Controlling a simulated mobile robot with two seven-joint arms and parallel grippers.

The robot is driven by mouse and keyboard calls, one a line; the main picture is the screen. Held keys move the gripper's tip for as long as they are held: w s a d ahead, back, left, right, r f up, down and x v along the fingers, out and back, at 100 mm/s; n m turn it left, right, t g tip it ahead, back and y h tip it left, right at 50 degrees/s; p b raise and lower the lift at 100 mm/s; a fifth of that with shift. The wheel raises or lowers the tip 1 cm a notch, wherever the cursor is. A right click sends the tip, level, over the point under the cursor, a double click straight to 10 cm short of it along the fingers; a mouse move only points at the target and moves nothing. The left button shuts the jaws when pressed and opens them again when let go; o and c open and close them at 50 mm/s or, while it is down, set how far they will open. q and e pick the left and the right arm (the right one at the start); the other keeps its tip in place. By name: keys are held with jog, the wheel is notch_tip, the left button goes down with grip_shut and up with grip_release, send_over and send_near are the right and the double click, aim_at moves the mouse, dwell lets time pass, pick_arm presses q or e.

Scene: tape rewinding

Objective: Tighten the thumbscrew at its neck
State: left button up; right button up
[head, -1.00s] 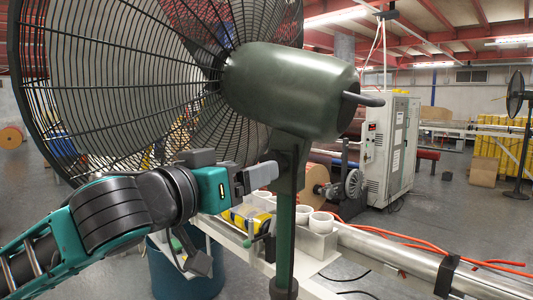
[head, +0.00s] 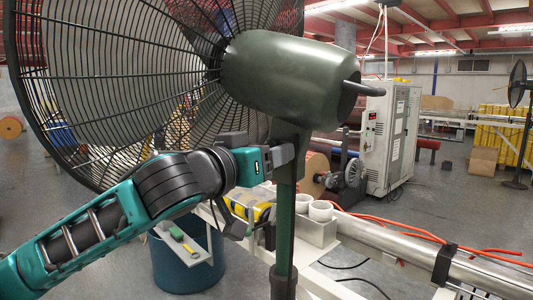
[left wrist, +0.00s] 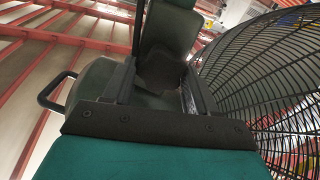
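A large dark green pedestal fan stands in the foreground of the head view, with a motor housing (head: 290,75), a wire cage (head: 110,90) and a green post (head: 285,225). Its neck (head: 290,135) joins the housing to the post. My left gripper (head: 282,154) is level with the neck, its tips close against it. In the left wrist view, the left gripper's fingers (left wrist: 158,92) stand apart, with the dark neck (left wrist: 165,35) beyond the gap. I cannot make out the thumbscrew; it seems hidden by the gripper and neck. My right gripper is not in view.
The fan cage is close beside my left arm. Behind the post are white cups (head: 320,210), a yellow tool (head: 245,203) and a metal roller (head: 400,250) with orange hoses. A blue bin (head: 185,265) stands below. A white cabinet (head: 388,140) is farther back.

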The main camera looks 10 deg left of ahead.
pick_arm(q)
jog(key=c, duration=0.6)
jog(key=shift+c, duration=0.2)
jog(key=m+p, duration=0.1)
jog(key=m, duration=0.4)
jog(key=m+p, duration=0.2)
jog(key=m, duration=0.4)
jog(key=m+p, duration=0.2)
jog(key=m, duration=0.4)
jog(key=shift+s+d+f, duration=0.1)
jog(key=shift+d+f, duration=0.05)
jog(key=shift+d, duration=0.1)
jog(key=shift+m, duration=0.3)
jog(key=o, duration=1)
